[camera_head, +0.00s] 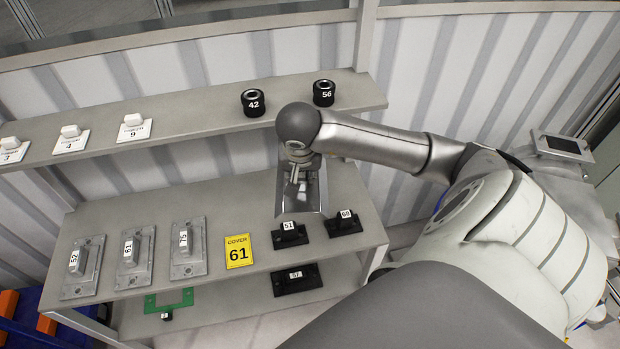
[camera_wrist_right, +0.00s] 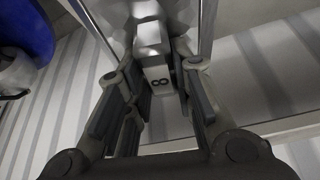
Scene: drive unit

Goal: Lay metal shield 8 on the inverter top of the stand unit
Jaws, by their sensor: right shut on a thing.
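My right gripper (camera_head: 296,180) is shut on metal shield 8 (camera_head: 312,190), a shiny metal plate. It holds the shield in front of the shelf rack, over the right part of the middle shelf in the picture. In the right wrist view the shield's grey block marked 8 (camera_wrist_right: 157,75) sits between the fingers of the gripper (camera_wrist_right: 150,98). The gripper and arm hide part of the shield in the head view. No inverter or stand unit can be made out in these views. My left gripper is not in view.
The middle shelf (camera_head: 225,200) holds grey plates 52, 61 and 75 (camera_head: 188,248), yellow cover 61 (camera_head: 238,252) and black parts (camera_head: 290,235). The upper shelf (camera_head: 200,115) carries black caps 42 (camera_head: 254,102) and 56 (camera_head: 324,93) and white-tagged pieces (camera_head: 134,127). A green frame (camera_head: 168,302) lies below.

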